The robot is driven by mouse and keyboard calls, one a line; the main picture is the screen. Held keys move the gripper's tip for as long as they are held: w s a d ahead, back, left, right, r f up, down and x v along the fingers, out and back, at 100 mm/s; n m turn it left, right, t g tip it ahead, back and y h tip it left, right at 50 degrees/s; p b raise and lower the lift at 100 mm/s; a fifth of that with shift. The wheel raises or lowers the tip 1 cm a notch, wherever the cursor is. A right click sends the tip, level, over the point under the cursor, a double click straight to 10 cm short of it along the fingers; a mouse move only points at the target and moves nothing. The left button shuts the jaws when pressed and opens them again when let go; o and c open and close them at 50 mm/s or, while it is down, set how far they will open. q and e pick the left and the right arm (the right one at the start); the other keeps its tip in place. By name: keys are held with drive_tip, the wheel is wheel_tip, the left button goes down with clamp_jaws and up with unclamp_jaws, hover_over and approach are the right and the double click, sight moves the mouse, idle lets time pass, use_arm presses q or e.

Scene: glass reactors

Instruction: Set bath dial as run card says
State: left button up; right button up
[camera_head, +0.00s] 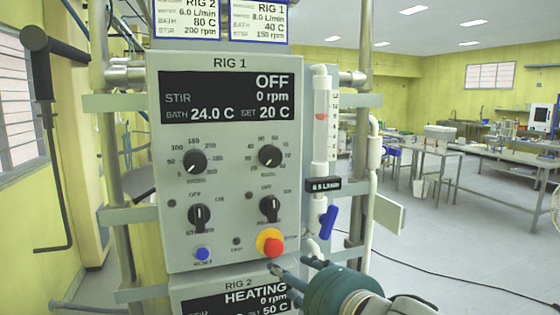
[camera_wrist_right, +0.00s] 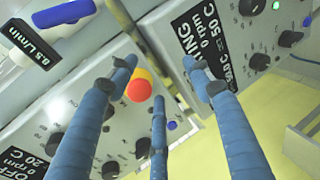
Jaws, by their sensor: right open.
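The Rig 1 panel (camera_head: 228,240) shows OFF, stir 0 rpm, bath 24.0 C and set 20 C. The bath dial (camera_head: 270,156) is the black upper right knob, with its white pointer toward the lower left. It also shows in the right wrist view (camera_wrist_right: 55,143) beside a finger. The Rig 1 run card (camera_head: 259,22) at the top reads bath 40 C and stir 150 rpm. My right gripper (camera_head: 292,272) is open and empty, low in front of the panel near the red button, below the dial. Its blue fingers spread in the wrist view (camera_wrist_right: 160,85). My left gripper is not in view.
The red stop button (camera_head: 270,243) on its yellow base lies between the gripper and the dial. A heater switch (camera_head: 270,208) is under the dial. The flow tube (camera_head: 321,120) and blue valve (camera_head: 328,222) stand close on the right. The Rig 2 panel (camera_head: 190,284) below reads HEATING.

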wheel_tip(320, 180, up, 14)
drive_tip(key=s+n+t+y, duration=0.1)
drive_tip(key=s+n+t, duration=0.15)
drive_tip(key=n, duration=0.45)
drive_tip(key=n+t, duration=0.1)
drive_tip(key=n, duration=0.3)
approach(272, 160)
drive_tip(key=p+x, duration=0.3)
drive_tip(key=x, duration=0.5)
drive_tip(key=shift+d+r, duration=0.1)
drive_tip(key=shift+r, duration=0.05)
drive_tip(key=shift+w+a, duration=0.2)
drive_tip(key=shift+w, duration=0.3)
drive_tip(key=c, duration=1.1)
